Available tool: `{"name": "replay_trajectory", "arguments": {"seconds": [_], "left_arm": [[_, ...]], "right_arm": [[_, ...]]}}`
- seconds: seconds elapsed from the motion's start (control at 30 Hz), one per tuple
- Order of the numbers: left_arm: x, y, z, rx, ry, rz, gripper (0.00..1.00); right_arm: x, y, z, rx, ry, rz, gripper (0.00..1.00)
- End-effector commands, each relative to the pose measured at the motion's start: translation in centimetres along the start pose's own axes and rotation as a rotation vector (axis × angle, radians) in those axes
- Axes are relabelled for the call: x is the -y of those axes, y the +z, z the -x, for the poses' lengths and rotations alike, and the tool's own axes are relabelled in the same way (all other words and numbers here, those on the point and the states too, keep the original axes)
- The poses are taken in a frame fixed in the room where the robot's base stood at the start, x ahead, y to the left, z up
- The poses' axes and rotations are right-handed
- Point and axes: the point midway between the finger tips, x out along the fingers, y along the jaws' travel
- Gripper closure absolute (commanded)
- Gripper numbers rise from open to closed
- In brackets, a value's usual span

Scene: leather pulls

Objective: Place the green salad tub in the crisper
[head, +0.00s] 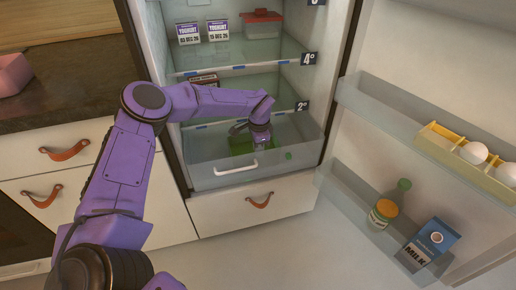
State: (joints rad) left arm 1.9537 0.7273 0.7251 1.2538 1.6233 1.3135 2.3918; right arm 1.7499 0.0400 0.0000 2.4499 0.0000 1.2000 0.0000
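The clear crisper drawer (205,178) is at the bottom of the open fridge, pulled out, with a white handle on its front. A green thing (240,147), which looks like the green salad tub, is low inside the drawer, seen partly through its clear wall. My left gripper (257,140) reaches down into the drawer, just right of and close to the green tub. Its fingertips are small and partly hidden, so I cannot tell whether they are open or touch the tub. My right gripper is not in view.
Shelves above hold two yoghurt cartons (189,33) and a red-lidded box (261,24). A dark box (204,79) is on the lower shelf. A counter is at left.

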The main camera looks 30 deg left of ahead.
Motion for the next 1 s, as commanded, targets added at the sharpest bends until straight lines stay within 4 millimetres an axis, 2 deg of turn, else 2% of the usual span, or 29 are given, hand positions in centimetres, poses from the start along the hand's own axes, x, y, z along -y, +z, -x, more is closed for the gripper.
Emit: {"name": "replay_trajectory", "arguments": {"seconds": [0.17,0.3,0.33,0.6,0.7,0.83,1.0], "left_arm": [[0.0,0.0,0.3,0.000,0.000,0.000,0.82],[0.2,0.0,2.3,0.000,-0.001,0.000,0.82],[0.2,-0.1,2.6,-0.003,-0.002,0.000,0.82],[0.1,-0.1,9.8,-0.003,-0.003,0.000,0.82],[0.1,-0.1,11.6,-0.002,-0.002,0.000,0.82],[0.1,0.0,13.0,0.000,0.000,0.001,0.82],[0.1,0.0,13.2,0.001,0.001,0.000,0.82]], "right_arm": [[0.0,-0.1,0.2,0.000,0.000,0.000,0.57],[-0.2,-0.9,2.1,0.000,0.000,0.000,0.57],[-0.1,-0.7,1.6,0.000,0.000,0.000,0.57],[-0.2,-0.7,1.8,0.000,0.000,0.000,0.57],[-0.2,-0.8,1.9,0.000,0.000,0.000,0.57],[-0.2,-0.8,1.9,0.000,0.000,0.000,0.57],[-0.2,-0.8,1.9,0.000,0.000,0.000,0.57]]}}
